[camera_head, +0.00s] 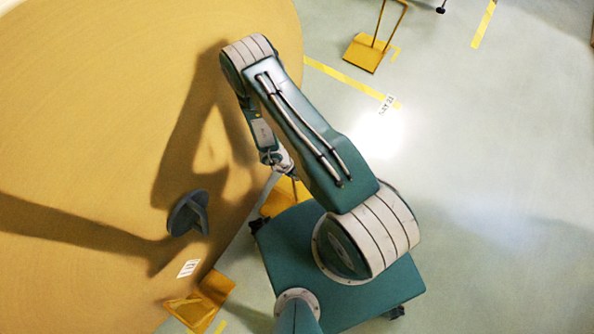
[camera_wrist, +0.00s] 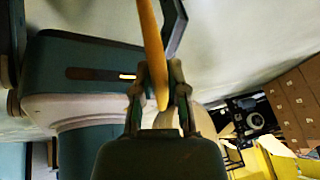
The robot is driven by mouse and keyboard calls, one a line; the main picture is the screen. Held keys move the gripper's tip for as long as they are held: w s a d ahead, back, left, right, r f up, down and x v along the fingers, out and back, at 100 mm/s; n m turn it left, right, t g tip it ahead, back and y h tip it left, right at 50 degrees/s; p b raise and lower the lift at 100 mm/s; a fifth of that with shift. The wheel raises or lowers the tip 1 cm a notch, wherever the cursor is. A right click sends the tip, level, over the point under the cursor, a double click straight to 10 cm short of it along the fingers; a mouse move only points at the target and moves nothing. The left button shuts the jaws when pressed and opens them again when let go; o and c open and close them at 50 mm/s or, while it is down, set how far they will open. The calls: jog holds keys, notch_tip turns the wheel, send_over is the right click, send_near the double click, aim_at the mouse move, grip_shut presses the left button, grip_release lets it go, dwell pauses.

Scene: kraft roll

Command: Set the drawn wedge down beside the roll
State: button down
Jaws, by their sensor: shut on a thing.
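The kraft roll (camera_head: 90,120) is a huge tan disc filling the left of the head view. My gripper (camera_wrist: 160,75) is shut on a yellow-orange wedge (camera_wrist: 151,40), seen as a narrow strip between the fingers in the wrist view. A dark bar (camera_wrist: 176,25) rises beside it. In the head view my gripper (camera_head: 284,168) is mostly hidden behind my arm. A yellow wedge part (camera_head: 279,197) shows below it, close to the roll's right edge; whether it touches the floor cannot be told.
Another yellow wedge (camera_head: 205,299) lies at the roll's lower edge. A yellow wedge with a tall handle (camera_head: 365,53) stands on the floor at the top, near yellow tape (camera_head: 350,81). Cardboard boxes (camera_wrist: 297,105) show in the wrist view. Floor at right is clear.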

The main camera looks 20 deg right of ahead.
aim_at(294, 182)
jog(key=shift+f, duration=2)
jog(key=shift+w+a, duration=0.1)
jog(key=shift+a, duration=0.4)
jog(key=shift+f, duration=1.5)
dwell(0.7)
jog(key=c, duration=0.5)
grip_release()
jog(key=shift+c, duration=0.2)
